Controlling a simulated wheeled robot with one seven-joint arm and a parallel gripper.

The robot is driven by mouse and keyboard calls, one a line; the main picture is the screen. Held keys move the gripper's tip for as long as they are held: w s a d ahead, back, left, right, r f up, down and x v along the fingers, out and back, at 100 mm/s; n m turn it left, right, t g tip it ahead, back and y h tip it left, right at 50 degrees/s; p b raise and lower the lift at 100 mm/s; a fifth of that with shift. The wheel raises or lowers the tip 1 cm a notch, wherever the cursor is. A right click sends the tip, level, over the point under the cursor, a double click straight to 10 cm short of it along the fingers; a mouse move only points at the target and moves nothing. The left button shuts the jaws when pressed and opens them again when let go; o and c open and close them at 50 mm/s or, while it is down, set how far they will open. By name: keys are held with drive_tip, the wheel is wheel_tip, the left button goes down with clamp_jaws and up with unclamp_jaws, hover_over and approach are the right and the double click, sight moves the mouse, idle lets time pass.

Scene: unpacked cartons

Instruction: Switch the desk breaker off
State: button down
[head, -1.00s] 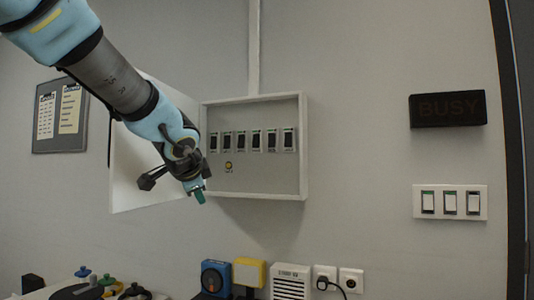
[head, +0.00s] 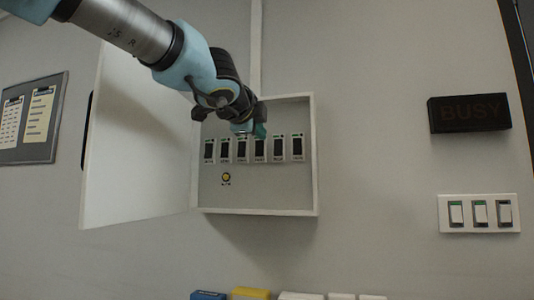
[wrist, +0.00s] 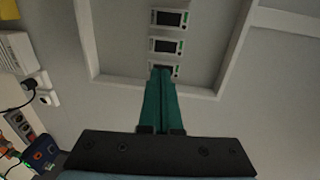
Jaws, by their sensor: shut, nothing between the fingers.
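The white breaker box (head: 314,160) hangs on the wall with its door (head: 135,150) swung open to the left. Several breakers stand in one row inside; the rightmost breaker (head: 298,147) is clear of my gripper. Their labels are too small to read, so I cannot tell which is the desk breaker. My gripper (head: 260,131) is shut and empty, its teal fingertips at the upper edge of the row, right of its middle. In the wrist view the closed fingers (wrist: 161,72) partly cover one breaker, with a clear breaker (wrist: 166,46) beside it. Contact cannot be told.
A round yellow button (head: 226,177) sits below the breakers. A dark BUSY sign (head: 470,113) and a white switch plate (head: 442,214) are on the wall at right. A notice board (head: 30,150) hangs at far left. The wall below the box is free.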

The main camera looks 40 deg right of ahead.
sight(278, 152)
drive_tip(key=p+x, duration=0.2)
drive_tip(key=x, duration=1.2)
drive_tip(key=shift+p, duration=0.4)
